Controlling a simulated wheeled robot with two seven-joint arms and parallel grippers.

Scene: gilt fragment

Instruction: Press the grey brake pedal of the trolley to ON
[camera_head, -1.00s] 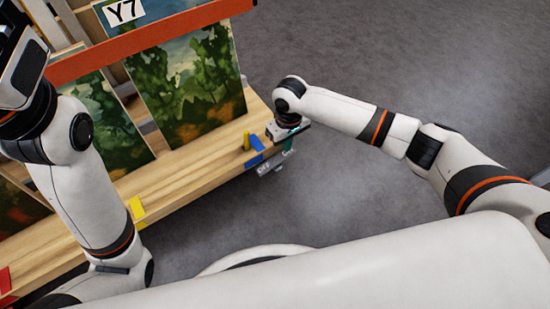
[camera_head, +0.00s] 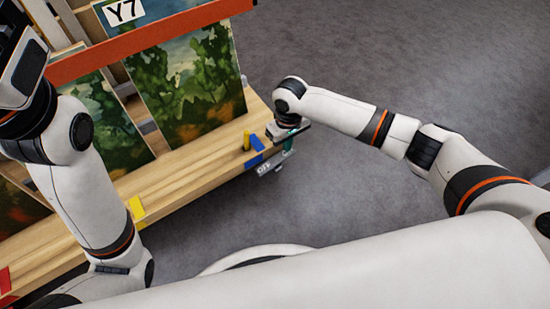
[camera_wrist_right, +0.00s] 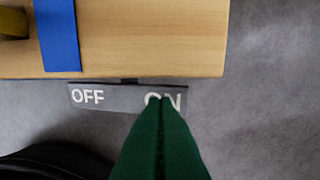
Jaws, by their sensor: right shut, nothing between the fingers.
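The grey brake pedal (camera_head: 264,168) is a flat bar below the near right corner of the trolley's wooden deck (camera_head: 185,182). In the right wrist view the pedal (camera_wrist_right: 122,98) reads OFF at its left end and ON at its right end. My right gripper (camera_head: 290,143) has green fingers. In the wrist view its shut, empty fingertips (camera_wrist_right: 162,102) overlap the ON end and partly cover the letters. I cannot tell whether they touch the pedal.
Landscape paintings (camera_head: 187,85) stand on the deck behind an orange rail (camera_head: 150,40) with a Y7 label. A blue strip (camera_wrist_right: 57,35) and a yellow peg (camera_head: 247,140) are at the deck's corner near my right gripper. Open grey floor (camera_head: 400,60) lies to the right.

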